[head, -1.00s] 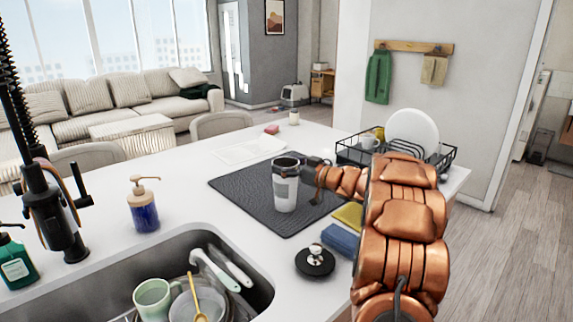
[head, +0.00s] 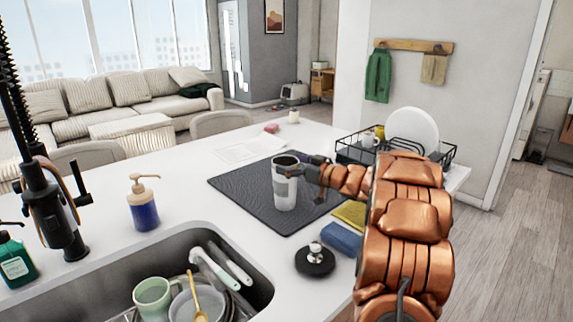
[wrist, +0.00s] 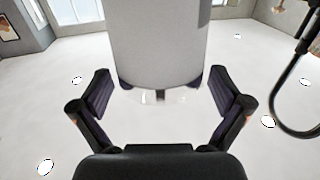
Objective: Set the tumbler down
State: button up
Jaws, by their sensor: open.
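The tumbler (head: 285,190), a white and grey cup with a dark top, stands upright on the dark mat (head: 240,188). My gripper (head: 301,168) reaches in from the right at the tumbler's upper part. In the wrist view the tumbler (wrist: 160,45) fills the top middle, between the two spread fingers of my gripper (wrist: 162,88). Gaps show between the fingers and the tumbler's sides, so the gripper is open and not holding it. The tumbler's right side is partly hidden by the gripper in the head view.
A dish rack (head: 447,158) with a white plate stands behind my arm. A blue sponge (head: 341,239), a yellow cloth (head: 350,214) and a black round stopper (head: 315,262) lie nearer. The sink (head: 255,290) holds dishes. A soap bottle (head: 144,208) stands left; counter between is clear.

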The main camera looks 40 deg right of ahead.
jog(key=b+v, duration=0.1)
jog(key=v, duration=0.9)
jog(key=shift+s, duration=0.3)
jog(key=shift+d, duration=0.1)
